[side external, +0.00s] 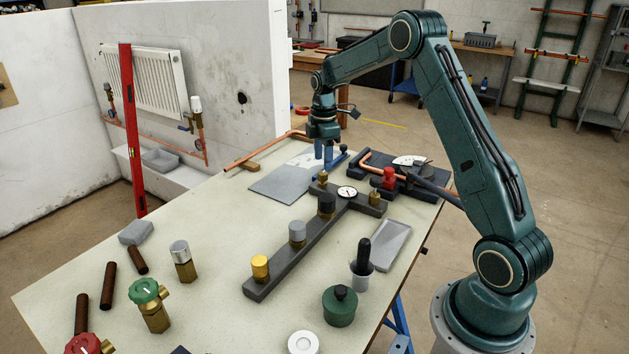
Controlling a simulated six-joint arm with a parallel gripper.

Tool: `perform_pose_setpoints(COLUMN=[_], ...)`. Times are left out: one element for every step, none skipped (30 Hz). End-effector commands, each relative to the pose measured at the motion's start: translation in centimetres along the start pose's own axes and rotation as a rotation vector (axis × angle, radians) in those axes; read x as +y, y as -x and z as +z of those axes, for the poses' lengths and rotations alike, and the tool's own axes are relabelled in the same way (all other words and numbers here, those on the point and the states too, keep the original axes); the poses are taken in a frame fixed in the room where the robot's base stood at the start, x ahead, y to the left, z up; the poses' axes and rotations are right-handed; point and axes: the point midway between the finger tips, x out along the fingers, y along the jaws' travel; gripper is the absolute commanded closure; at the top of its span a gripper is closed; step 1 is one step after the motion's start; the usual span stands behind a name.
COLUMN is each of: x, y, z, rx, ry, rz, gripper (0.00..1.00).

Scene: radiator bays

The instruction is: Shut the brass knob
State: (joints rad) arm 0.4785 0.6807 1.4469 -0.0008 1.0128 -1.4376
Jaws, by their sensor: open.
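A dark grey manifold bar (283,262) lies on the table with a row of round knobs. The brass-coloured knob (260,264) is golden yellow and stands upright at its near end. Beyond it are a grey knob (297,231) and a black knob (326,203). A small brass fitting (323,179) stands at the left end of the crossbar, and another (375,196) at its right end. My gripper (323,157) is open, pointing down with blue fingers just above the left fitting, well away from the golden knob. Whether the fingers touch that fitting is unclear.
A round gauge (347,192) sits on the crossbar. Right of the bar are a grey tray (391,246), a black-handled cup (361,262) and a green pot (340,306). Valves with green (146,290) and red (84,343) handles stand front left.

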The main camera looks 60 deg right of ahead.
Motion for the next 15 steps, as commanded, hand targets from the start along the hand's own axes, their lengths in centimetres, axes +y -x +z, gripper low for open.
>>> perform_pose_setpoints(x=[0.0, -0.1, -0.1, -0.1, -0.1, 0.0, 0.0, 0.0, 0.0, 0.0, 0.0, 0.0, 0.0, 0.0, 0.0], y=[-0.9, -1.3, -1.8, -2.2, -2.6, -3.0, -3.3, -3.6, -3.9, -4.1, -4.2, -4.4, -4.5, -4.6, -4.7], z=[0.0, 0.0, 0.0, 0.0, 0.0, 0.0, 0.0, 0.0, 0.0, 0.0, 0.0, 0.0, 0.0, 0.0, 0.0], rx=[0.0, 0.0, 0.0, 0.0, 0.0, 0.0, 0.0, 0.0, 0.0, 0.0, 0.0, 0.0, 0.0, 0.0, 0.0], ry=[0.0, 0.0, 0.0, 0.0, 0.0, 0.0, 0.0, 0.0, 0.0, 0.0, 0.0, 0.0, 0.0, 0.0, 0.0], rz=[-0.003, -0.003, -0.003, -0.002, -0.002, -0.002, -0.002, -0.001, -0.001, -0.001, 0.0, 0.0, 0.0, 0.001, 0.001], gripper=[0.51, 0.51, 0.51, 0.51, 0.51, 0.51, 0.51, 0.51, 0.51, 0.51, 0.51, 0.51, 0.51, 0.51, 0.51])
